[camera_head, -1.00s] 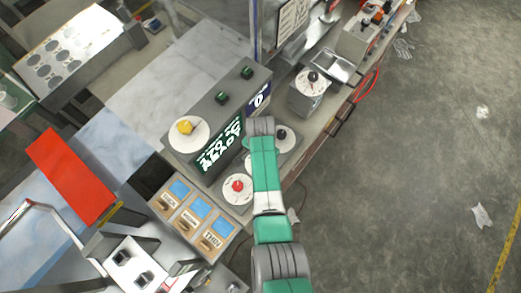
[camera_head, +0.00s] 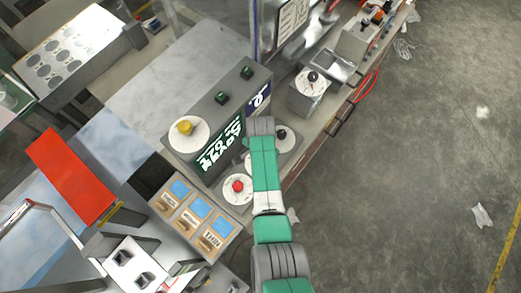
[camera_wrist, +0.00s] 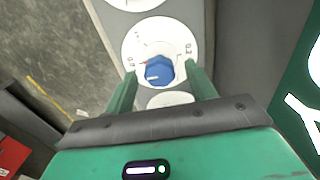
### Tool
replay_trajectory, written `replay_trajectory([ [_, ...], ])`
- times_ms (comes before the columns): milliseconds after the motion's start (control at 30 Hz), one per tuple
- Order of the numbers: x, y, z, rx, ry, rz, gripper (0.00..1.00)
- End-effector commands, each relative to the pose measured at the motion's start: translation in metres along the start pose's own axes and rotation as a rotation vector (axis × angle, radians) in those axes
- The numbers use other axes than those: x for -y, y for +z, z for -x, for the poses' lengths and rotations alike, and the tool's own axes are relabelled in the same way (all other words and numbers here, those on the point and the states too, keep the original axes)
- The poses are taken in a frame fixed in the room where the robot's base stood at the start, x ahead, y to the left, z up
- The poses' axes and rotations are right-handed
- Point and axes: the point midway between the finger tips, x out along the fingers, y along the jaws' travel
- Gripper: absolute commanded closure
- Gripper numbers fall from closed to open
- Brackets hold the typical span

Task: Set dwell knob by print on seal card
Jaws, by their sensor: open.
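In the wrist view a blue knob (camera_wrist: 159,70) with a white mark sits on a round white dial with small print around its edge. My gripper (camera_wrist: 160,72) is open, with one green finger on each side of the blue knob; I cannot tell whether they touch it. In the head view my arm hides this knob and the gripper tips. I cannot tell which card is the seal card.
A green sign (camera_head: 221,146) with white lettering and two green buttons are on the console (camera_head: 205,105). A box with another black knob (camera_head: 312,77) stands further back.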

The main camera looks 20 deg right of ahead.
Motion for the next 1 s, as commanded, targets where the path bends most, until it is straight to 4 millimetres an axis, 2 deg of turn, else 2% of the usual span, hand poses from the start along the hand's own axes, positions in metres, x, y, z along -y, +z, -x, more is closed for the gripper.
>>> replay_trajectory([
  [133,0.0,0.0,0.007,-0.001,0.0,0.0,0.45],
  [400,0.001,0.0,0.06,-0.002,-0.002,0.001,0.45],
  [500,0.0,0.0,0.072,-0.001,-0.001,0.001,0.45],
  [633,0.0,0.0,0.078,0.0,0.0,0.0,0.45],
  [1000,0.0,0.0,0.078,0.0,0.0,0.0,0.45],
])
